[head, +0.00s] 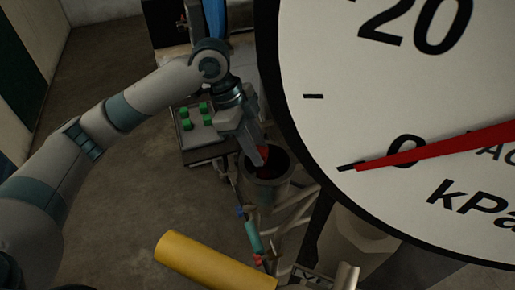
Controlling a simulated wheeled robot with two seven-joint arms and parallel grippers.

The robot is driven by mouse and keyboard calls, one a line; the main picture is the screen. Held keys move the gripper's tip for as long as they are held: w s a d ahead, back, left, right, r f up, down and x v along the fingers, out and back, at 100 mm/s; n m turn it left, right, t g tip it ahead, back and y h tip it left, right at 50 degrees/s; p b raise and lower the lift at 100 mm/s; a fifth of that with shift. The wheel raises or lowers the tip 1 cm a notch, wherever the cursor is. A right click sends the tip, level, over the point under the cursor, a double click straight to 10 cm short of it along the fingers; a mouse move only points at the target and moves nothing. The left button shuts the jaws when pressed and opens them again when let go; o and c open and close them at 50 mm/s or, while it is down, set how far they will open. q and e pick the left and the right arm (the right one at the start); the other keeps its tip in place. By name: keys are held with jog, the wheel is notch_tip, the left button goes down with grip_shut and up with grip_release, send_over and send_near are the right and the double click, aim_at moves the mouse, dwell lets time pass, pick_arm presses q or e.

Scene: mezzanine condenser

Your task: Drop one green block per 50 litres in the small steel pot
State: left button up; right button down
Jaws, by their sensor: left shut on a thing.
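Several green blocks (188,124) sit on a dark tray (204,154) left of my left gripper. The small steel pot (270,193) stands just below that gripper, with a grey rim and a dark inside. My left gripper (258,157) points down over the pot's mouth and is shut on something. A red patch shows at its fingertips; the fingers hide most of what is held, and I cannot make out its shape. I see no green between the fingers. I cannot make out my right gripper.
A large dial gauge (420,100) marked kPa fills the right side, its red needle (430,148) pointing near 0. A yellow cylinder (213,262) lies at the bottom. Pale frame bars and a teal-handled part (253,238) are below the pot. Floor at left is clear.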

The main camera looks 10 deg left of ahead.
jog(key=shift+f, duration=0.1)
pick_arm(q)
jog(key=o, duration=0.9)
jog(key=shift+o, duration=1.1)
pick_arm(e)
jog(key=shift+s+d, duration=0.1)
jog(key=shift+d, duration=0.15)
pick_arm(q)
jog(key=b+v, duration=0.4)
jog(key=v, duration=1.3)
jog(key=shift+a+r, duration=0.15)
pick_arm(e)
notch_tip(320, 180, down, 4)
jog(key=shift+a+r, duration=0.1)
jog(key=shift+a, duration=0.05)
